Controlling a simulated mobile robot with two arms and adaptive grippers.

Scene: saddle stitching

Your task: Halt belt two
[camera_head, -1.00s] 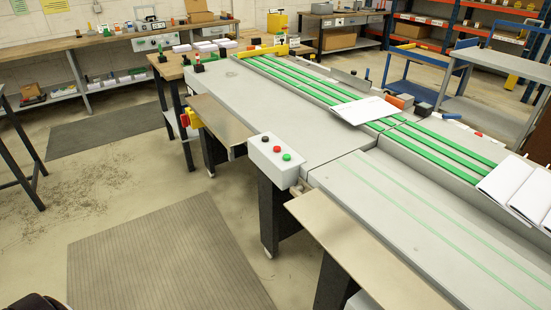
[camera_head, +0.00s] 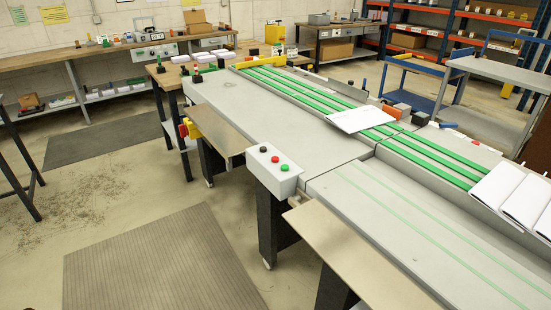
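A grey control box (camera_head: 272,178) with a black button (camera_head: 263,149), a red button (camera_head: 275,159) and a green button (camera_head: 285,168) sits at the near edge of the long machine. Raised green belts (camera_head: 300,88) run along the machine's far side. Thinner, paler green strips (camera_head: 410,222) run along the near right bed. An open white booklet (camera_head: 360,118) lies across the green belts. Several white booklets (camera_head: 517,197) lie overlapping at the right. No label shows which belt is belt two. Neither of my grippers is in view.
A yellow and red switch (camera_head: 188,129) is at the machine's left end. Flat shelves (camera_head: 345,250) jut from its near side. A grey floor mat (camera_head: 160,262) lies in front, with free floor around it. A blue cart (camera_head: 420,95) stands behind.

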